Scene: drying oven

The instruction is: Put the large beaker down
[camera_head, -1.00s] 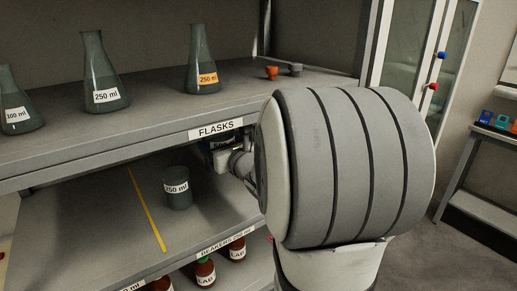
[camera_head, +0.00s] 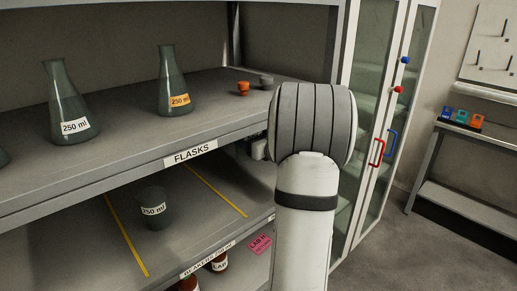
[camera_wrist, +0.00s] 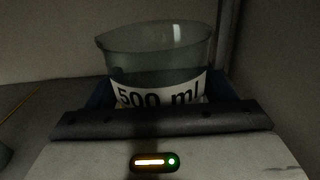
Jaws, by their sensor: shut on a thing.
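The large beaker (camera_wrist: 155,55), clear glass with a white "500 ml" label, stands upright in the wrist view. My gripper (camera_wrist: 158,92) is shut on it, with a dark blue finger at each side. The beaker's base is hidden behind the gripper body, so I cannot tell whether it touches the shelf. In the head view my arm hides the beaker, and only a small part of my wrist shows beside the right end of the lower shelf (camera_head: 185,235), under the flask shelf.
A small 250 ml beaker (camera_head: 153,210) stands on the lower shelf between two yellow strips (camera_head: 127,235). The flask shelf (camera_head: 100,165) above carries flasks (camera_head: 172,85) and stoppers (camera_head: 243,88). Red-brown bottles (camera_head: 218,262) stand below. A glass-door cabinet (camera_head: 372,120) is at right.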

